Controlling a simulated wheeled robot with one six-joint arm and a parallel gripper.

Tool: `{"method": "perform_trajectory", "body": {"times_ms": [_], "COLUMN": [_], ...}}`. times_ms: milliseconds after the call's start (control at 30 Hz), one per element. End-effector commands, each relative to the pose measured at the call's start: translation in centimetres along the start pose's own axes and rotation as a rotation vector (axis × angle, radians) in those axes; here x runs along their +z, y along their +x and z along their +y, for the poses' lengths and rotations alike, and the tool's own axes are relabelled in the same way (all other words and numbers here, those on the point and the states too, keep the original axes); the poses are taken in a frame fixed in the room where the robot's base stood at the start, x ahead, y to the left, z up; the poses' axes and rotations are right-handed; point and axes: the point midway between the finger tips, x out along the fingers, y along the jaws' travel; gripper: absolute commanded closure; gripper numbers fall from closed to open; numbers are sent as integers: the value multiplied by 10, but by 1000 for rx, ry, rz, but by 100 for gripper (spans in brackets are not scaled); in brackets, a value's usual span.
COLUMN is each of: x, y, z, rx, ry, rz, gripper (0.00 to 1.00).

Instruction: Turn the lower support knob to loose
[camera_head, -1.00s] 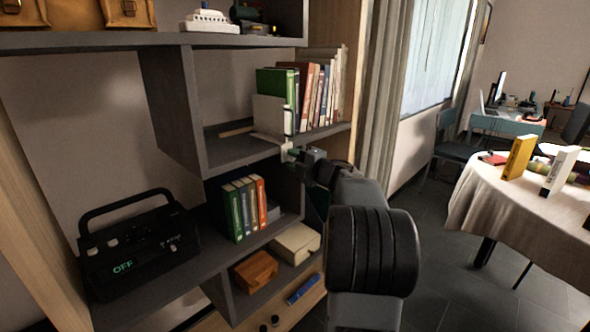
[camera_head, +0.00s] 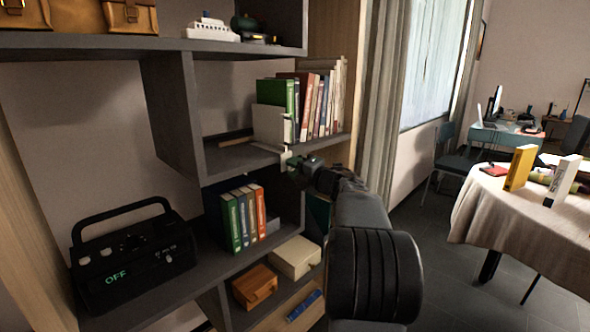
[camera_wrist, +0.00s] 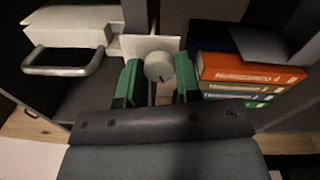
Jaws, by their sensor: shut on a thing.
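The support knob is a round, pale grey knob (camera_wrist: 158,67) with a small dark mark, in front of a white plate (camera_wrist: 150,45) in the wrist view. My gripper (camera_wrist: 158,80) has its green fingers on either side of the knob and is shut on it. In the head view my gripper (camera_head: 291,172) is at the front edge of the middle shelf. It sits below a white upright bracket (camera_head: 270,125) beside the books. The knob is hidden or too small to make out there.
Several upright books (camera_head: 243,218) stand in the compartment below; their spines (camera_wrist: 250,75) are close to the fingers in the wrist view. A black radio (camera_head: 130,258) reads OFF at left. A cream box (camera_head: 295,257) and brown box (camera_head: 255,286) lie lower down.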

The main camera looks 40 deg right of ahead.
Motion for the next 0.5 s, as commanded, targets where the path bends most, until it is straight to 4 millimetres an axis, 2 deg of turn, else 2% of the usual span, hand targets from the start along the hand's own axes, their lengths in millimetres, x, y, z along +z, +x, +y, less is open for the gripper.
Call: {"method": "perform_trajectory", "body": {"times_ms": [67, 100, 333, 500], "x": [0, 0, 0, 0], "y": [0, 0, 0, 0], "z": [0, 0, 0, 0], "rx": [0, 0, 1, 0], "ry": [-1, -1, 0, 0], "rz": [0, 1, 0, 0], "gripper": [92, 65, 43, 43]}}
